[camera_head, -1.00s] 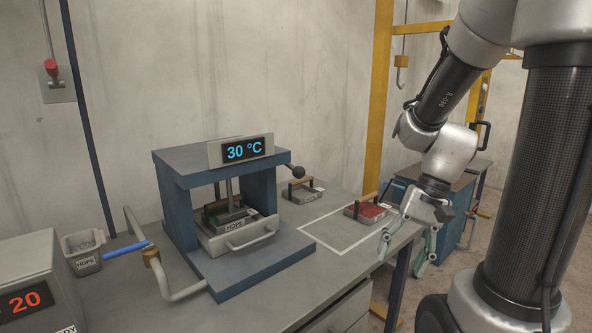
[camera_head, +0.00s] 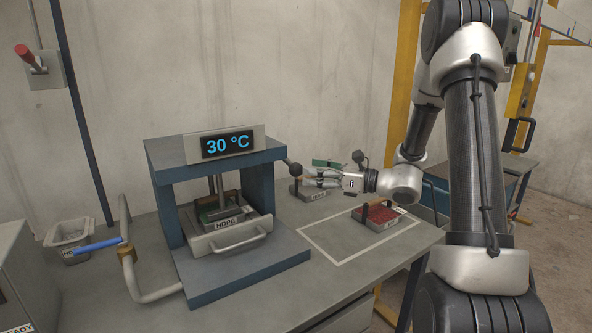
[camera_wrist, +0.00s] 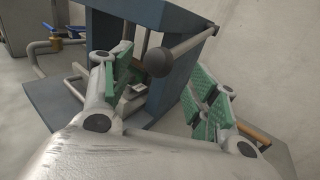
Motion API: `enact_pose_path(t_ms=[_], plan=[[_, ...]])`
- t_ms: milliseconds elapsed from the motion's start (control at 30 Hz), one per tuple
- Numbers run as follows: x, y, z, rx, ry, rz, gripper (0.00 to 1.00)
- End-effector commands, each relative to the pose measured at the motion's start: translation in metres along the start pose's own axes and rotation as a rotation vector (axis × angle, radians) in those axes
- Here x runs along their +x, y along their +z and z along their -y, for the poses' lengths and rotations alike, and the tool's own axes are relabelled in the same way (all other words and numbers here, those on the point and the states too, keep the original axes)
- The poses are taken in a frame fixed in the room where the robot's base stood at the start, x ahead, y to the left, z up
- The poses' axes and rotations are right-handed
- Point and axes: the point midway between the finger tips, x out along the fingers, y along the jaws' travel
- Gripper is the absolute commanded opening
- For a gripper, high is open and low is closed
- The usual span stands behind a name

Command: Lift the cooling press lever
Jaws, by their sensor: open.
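The blue cooling press (camera_head: 172,205) stands on the bench with its display reading 30 °C. Its lever ends in a dark ball knob (camera_head: 294,168) at the right side of the press. In the wrist view the knob (camera_wrist: 159,63) and the grey lever bar (camera_wrist: 190,43) lie between my spread fingers. My gripper (camera_head: 308,176) is open just right of the knob, with green pads on its fingers. I cannot tell whether a finger touches the knob. The lever bar is mostly hidden behind the press top in the head view.
An HDPE mould (camera_head: 222,228) sits inside the press. A small mould (camera_head: 308,194) lies behind my gripper, and a red-filled mould (camera_head: 380,217) lies at a white-outlined area. A valve pipe with a blue handle (camera_head: 98,246) and a grey bin (camera_head: 70,232) stand left.

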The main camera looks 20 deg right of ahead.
Motion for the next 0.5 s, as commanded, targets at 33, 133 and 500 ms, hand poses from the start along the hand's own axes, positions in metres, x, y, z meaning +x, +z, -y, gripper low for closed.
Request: enact_pose_path(t_ms=[33,133,500], plan=[[0.01,0.0,-0.002,0.0,0.005,0.0,0.59],[0.028,0.0,-0.002,-0.001,0.004,-0.001,0.59],[0.06,-0.001,-0.001,-0.001,0.001,-0.002,0.59]])
